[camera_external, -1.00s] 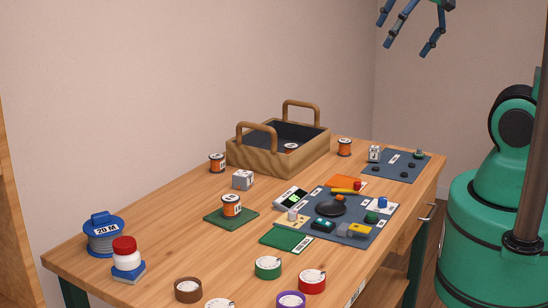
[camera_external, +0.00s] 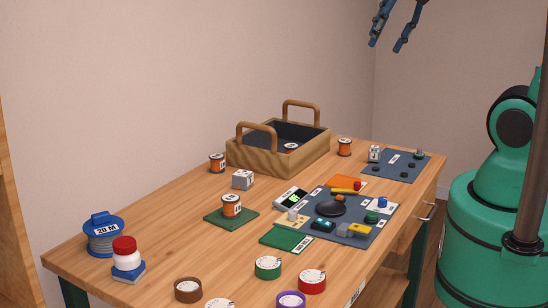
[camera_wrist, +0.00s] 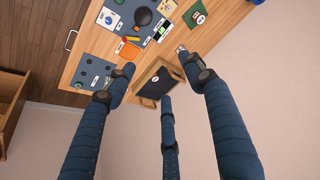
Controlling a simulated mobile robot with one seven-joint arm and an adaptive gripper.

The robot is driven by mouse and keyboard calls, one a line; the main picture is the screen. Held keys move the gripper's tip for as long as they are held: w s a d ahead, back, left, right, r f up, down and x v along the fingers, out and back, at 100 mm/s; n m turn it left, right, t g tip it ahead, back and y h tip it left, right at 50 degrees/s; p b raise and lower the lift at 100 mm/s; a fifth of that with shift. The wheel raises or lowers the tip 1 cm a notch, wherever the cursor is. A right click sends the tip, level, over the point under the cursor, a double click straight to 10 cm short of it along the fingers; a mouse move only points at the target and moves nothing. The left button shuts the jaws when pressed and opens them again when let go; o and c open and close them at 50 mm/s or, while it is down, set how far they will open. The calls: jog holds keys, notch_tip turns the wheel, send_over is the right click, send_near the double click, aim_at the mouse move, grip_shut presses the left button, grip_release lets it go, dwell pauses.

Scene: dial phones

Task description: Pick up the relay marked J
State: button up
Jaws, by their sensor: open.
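Two small pale grey blocks that look like relays show in the external view. One block (camera_external: 243,179) sits on the bare wood in front of the wooden carrier. The other block (camera_external: 375,154) stands on the small dark mat at the far end of the table. Their markings are too small to read, so I cannot tell which is J. My gripper (camera_external: 387,46) is high above the far end of the table, apart from everything, its palm cut off by the top edge. In the wrist view my gripper (camera_wrist: 158,72) has its three fingers spread, with nothing held.
The wooden carrier (camera_external: 262,155) with raised handles stands at the back. A larger mat (camera_external: 370,236) holds several parts. Orange-labelled spools, a blue reel (camera_external: 103,237), a red-capped bottle (camera_external: 125,254) and tape rolls stand on the table. Bare wood lies left of the green pads.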

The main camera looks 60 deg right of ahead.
jog(key=w+d+f+m+g, duration=0.2)
jog(key=w+d+f+m, duration=0.2)
jog(key=w+d, duration=0.5)
jog(key=m+g, duration=0.3)
jog(key=m, duration=0.7)
send_over(375, 147)
notch_tip(375, 147, down, 28)
jog(key=shift+d+f+b, duration=0.1)
jog(key=shift+f+b, duration=0.1)
jog(key=shift+b, duration=0.25)
jog(key=shift+f+b, duration=0.65)
jog(key=shift+f, duration=3.65)
jog(key=shift+f, duration=0.15)
